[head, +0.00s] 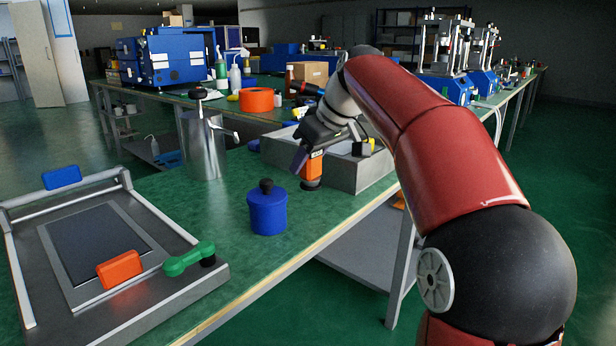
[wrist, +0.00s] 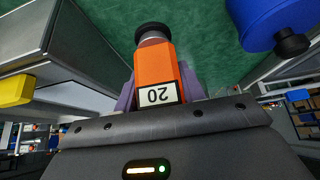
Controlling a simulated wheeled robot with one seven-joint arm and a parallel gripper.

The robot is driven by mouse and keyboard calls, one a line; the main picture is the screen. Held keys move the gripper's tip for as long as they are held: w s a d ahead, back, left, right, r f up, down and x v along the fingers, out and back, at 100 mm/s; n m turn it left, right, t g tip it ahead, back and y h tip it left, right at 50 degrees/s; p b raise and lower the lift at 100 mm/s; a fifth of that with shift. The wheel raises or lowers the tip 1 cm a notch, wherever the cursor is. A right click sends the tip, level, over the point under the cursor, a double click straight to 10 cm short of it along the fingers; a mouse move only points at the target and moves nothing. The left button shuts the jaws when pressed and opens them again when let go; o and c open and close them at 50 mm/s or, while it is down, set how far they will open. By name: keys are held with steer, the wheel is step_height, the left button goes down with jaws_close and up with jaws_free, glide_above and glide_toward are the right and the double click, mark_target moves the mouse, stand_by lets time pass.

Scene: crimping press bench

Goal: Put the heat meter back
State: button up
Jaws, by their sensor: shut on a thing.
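My gripper (head: 306,160) is shut on an orange heat meter (head: 313,166), a blocky body with a black round end pointing down. In the wrist view the heat meter (wrist: 157,68) sits between the purple fingers and shows a white label reading 20. It is over the green bench top, in front of the grey metal tray and right of a blue lidded pot (head: 267,212). I cannot tell whether its black end touches the bench. The blue pot also shows at the upper right of the wrist view (wrist: 265,20).
The open grey tray (head: 368,174) stands close behind the gripper. A steel jug (head: 205,145) stands left of the pot. A framed metal plate (head: 165,300) with an orange block and green handle fills the front left. An orange ring (head: 257,101) lies farther back. Green bench around the pot is clear.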

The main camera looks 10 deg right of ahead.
mark_target(308, 173)
steer(key=shift+f, duration=1.35)
steer(key=shift+b, duration=0.3)
steer(key=shift+f, duration=0.2)
steer(key=o, duration=1.1)
steer(key=shift+r, duration=0.1)
steer(key=shift+s+d+r, duration=0.1)
steer(key=shift+d+r, duration=0.05)
steer(key=shift+r, duration=0.35)
steer(key=p+v, duration=0.2)
steer(key=v, duration=0.9)
steer(key=shift+s+r, duration=0.1)
